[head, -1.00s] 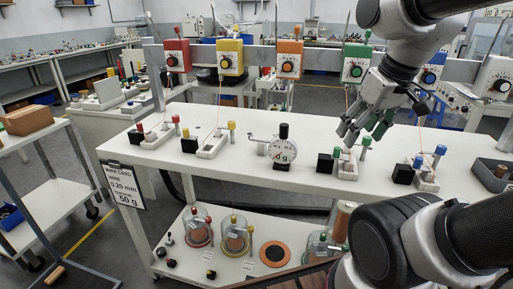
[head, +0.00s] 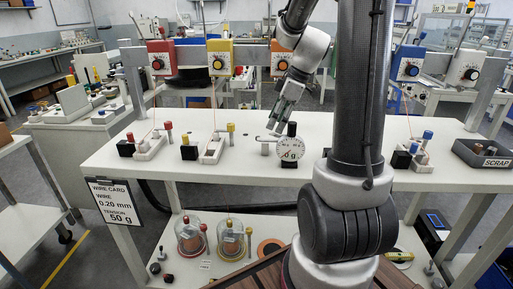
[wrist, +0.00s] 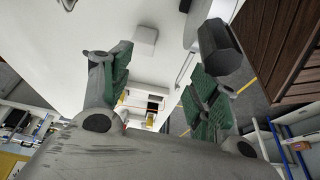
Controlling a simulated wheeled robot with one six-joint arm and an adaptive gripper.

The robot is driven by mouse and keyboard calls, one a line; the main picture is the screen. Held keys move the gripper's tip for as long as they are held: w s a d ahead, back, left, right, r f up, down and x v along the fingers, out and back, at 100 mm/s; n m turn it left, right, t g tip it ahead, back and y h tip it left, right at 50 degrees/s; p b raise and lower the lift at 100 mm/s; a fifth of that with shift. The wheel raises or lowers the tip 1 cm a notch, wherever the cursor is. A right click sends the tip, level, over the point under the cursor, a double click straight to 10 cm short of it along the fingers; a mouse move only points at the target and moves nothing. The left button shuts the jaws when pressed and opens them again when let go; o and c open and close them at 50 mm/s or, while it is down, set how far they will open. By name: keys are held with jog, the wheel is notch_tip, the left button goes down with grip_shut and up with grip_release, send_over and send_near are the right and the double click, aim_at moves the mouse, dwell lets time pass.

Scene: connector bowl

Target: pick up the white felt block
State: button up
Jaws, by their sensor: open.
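A small whitish block (wrist: 145,36) lies on the white table top in the wrist view, beyond the fingertips. It looks like the white felt block, but I cannot be sure. In the head view it is hard to make out against the white table. My gripper (head: 278,119) points down above the table beside the round dial gauge (head: 289,149). In the wrist view my gripper (wrist: 157,65) has its two green-padded fingers spread apart with nothing between them. The gauge's black knob (wrist: 220,47) shows close to the right finger.
White clamp stations with coloured knobs (head: 150,146) (head: 212,149) stand to the left, and another (head: 421,158) to the right. A dark scrap tray (head: 483,154) sits at the right end. Coloured boxes (head: 220,57) hang on the rail behind. My arm hides the table's right-centre.

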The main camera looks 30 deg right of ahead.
aim_at(265, 146)
jog(key=shift+n, duration=0.4)
jog(key=w+f, duration=0.1)
jog(key=f, duration=0.1)
jog(key=w+f, duration=0.2)
jog(key=f, duration=0.1)
jog(key=w+a+f, duration=0.1)
jog(key=f, duration=0.2)
jog(key=shift+w+f, duration=0.2)
jog(key=shift+f, duration=0.05)
jog(key=c, duration=0.9)
